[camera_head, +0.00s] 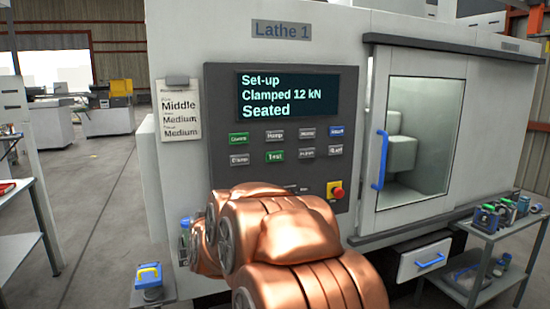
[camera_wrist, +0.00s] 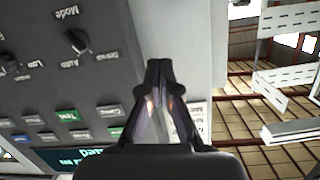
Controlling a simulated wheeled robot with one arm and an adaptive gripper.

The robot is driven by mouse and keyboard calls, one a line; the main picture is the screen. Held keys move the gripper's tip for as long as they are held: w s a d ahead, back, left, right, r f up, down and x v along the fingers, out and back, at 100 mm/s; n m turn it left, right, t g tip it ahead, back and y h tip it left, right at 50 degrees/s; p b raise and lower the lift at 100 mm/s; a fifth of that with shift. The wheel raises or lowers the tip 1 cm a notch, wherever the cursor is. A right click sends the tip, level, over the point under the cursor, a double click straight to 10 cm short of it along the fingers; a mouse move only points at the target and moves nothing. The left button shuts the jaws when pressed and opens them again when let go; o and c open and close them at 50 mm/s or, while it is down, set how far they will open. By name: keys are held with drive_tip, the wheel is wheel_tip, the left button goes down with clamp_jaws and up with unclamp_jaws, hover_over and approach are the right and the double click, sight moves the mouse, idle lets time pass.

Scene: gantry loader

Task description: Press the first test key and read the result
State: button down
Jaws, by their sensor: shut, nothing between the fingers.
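The control panel (camera_head: 218,105) of Lathe 1 faces me. Its screen (camera_head: 287,112) reads "Set-up", "Clamped 12 kN", "Seated". Below are two rows of small keys; a green key marked Test (camera_head: 275,156) sits in the lower row. The Test key also shows upside down in the wrist view (camera_wrist: 67,116), left of my gripper. My gripper (camera_wrist: 158,65) is shut and empty, in front of the panel's side edge and the pale machine wall. In the head view my copper arm hides the gripper and the panel's lower part. I see no contact with any key.
A red stop button (camera_head: 337,190) is at the panel's lower right. A mode knob (camera_wrist: 77,41) shows in the wrist view. A paper card (camera_head: 181,120) hangs left of the panel. The lathe door has a blue handle (camera_head: 380,160). A loaded cart (camera_head: 490,238) stands at the right.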

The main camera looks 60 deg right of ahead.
sight(278, 161)
drive_tip(key=s+d+r+m+g+h, duration=0.2)
drive_tip(key=s+d+r+m+h, duration=0.2)
drive_tip(key=s+d+h, duration=0.3)
drive_tip(key=s+d+r+m+g+h, duration=0.3)
drive_tip(key=s+d+r+h, duration=0.3)
drive_tip(key=d, duration=0.8)
drive_tip(key=shift+s+d+r+m+h, duration=0.2)
drive_tip(key=shift+s+r+m+h, duration=0.2)
drive_tip(key=shift+s+r+m, duration=0.5)
drive_tip(key=shift+f, duration=0.2)
drive_tip(key=shift+n, duration=0.3)
drive_tip(key=shift+w+d+p, duration=0.5)
drive_tip(key=shift+w+d, duration=0.3)
drive_tip(key=shift+w, duration=0.4)
drive_tip(key=shift+w+d+p, duration=0.5)
drive_tip(key=shift+w+d, duration=0.3)
drive_tip(key=shift+w, duration=0.4)
drive_tip(key=shift+w+d+p, duration=0.5)
drive_tip(key=shift+w+d, duration=0.3)
drive_tip(key=shift+w, duration=0.4)
drive_tip(key=shift+w+d, duration=0.1)
drive_tip(key=shift+w+d+b, duration=0.15)
drive_tip(key=shift+w+b, duration=0.1)
drive_tip(key=shift+b, duration=0.1)
